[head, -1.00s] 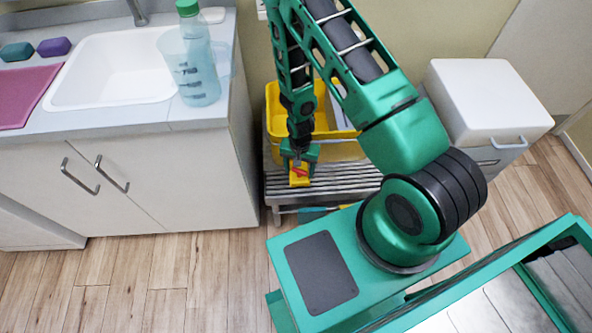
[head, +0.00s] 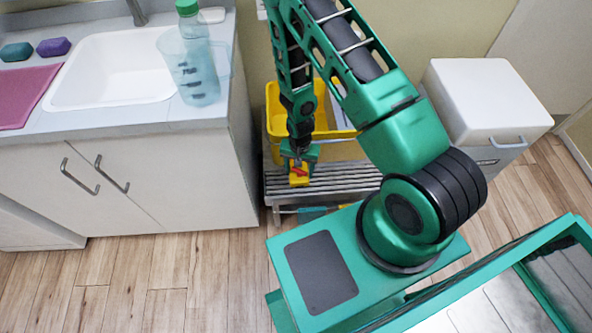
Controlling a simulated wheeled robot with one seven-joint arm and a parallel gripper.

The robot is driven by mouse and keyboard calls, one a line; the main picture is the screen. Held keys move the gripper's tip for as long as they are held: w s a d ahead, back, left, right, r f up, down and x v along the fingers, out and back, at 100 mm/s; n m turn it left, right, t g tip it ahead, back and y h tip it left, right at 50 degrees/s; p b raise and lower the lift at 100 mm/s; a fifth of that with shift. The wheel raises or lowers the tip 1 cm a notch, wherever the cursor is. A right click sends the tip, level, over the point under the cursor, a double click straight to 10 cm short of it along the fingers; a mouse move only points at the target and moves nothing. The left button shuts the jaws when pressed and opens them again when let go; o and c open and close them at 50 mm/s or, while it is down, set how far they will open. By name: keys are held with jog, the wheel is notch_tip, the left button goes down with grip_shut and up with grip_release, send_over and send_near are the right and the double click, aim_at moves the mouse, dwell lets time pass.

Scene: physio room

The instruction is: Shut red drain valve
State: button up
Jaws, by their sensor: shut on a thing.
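The red drain valve (head: 300,171) shows as a small red piece at the front of the yellow tub (head: 348,150), low over the slatted rack. A small yellow block (head: 299,181) sits right at it. My gripper (head: 299,166) reaches down in front of the tub and is shut on the red valve. The green fingers hide part of the valve, and the exact angle of its handle is hard to tell at this size.
The slatted metal rack (head: 345,187) carries the tub. A sink cabinet (head: 190,180) stands close on the left, with a clear jug (head: 198,75) near its counter edge. A white lidded bin (head: 487,100) stands right. Wooden floor is free in front of the cabinet.

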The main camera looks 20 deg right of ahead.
jog(key=shift+w+a+r+n, duration=0.1)
jog(key=shift+w+a+n, duration=0.1)
jog(key=shift+w+n, duration=0.35)
jog(key=shift+o, duration=0.2)
jog(key=shift+a+n, duration=0.1)
jog(key=shift+n, duration=1.95)
jog(key=o, duration=0.8)
jog(key=shift+s, duration=0.1)
jog(key=shift+o, duration=0.2)
jog(key=shift+s, duration=0.15)
notch_tip(320, 180, up, 11)
jog(key=shift+f, duration=0.2)
